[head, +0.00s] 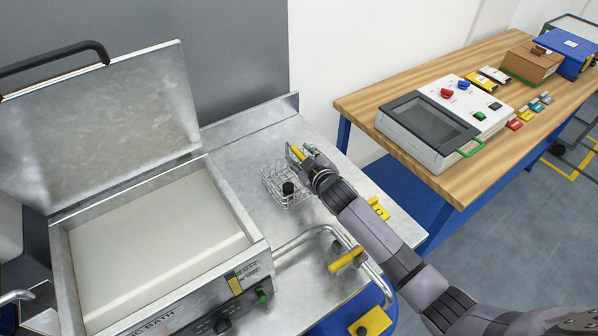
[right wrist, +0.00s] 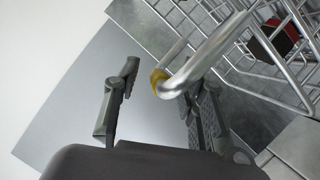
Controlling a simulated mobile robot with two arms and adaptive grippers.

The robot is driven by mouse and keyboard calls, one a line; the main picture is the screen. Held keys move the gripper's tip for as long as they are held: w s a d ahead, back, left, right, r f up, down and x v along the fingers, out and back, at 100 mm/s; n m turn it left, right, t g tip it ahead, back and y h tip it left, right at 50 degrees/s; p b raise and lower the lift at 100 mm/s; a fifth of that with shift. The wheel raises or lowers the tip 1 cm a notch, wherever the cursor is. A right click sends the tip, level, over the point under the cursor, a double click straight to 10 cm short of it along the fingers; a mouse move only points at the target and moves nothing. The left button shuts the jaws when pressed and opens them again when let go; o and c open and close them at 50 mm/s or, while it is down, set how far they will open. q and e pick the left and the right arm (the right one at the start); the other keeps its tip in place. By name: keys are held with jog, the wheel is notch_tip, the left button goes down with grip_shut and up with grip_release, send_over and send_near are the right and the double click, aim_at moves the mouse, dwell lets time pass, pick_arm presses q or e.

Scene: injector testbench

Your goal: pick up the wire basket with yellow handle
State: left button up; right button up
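The wire basket (head: 285,188) stands on the steel worktop to the right of the open bath, with a dark object (head: 288,188) inside. Its yellow handle (head: 298,152) is at the basket's upper right, at my right gripper (head: 303,160). In the right wrist view the gripper (right wrist: 155,100) is open, one finger on each side. The bent metal bar of the handle, with a bit of yellow (right wrist: 158,80), shows between the fingers, nearer the right one. Whether a finger touches it I cannot tell. The basket wires (right wrist: 265,50) fill the upper right there. My left gripper is not in view.
The bath (head: 160,240) has its lid (head: 100,110) raised at left. A bent metal rail with a yellow grip (head: 345,260) lies in front of the basket. A wooden table (head: 470,190) at right bears a tester (head: 430,130) and boxes.

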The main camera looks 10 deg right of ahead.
jog(key=shift+w+a+f, duration=0.1)
jog(key=shift+w+f, duration=0.05)
jog(key=shift+w, duration=0.25)
jog(key=shift+c, duration=0.4)
grip_shut()
dwell(0.5)
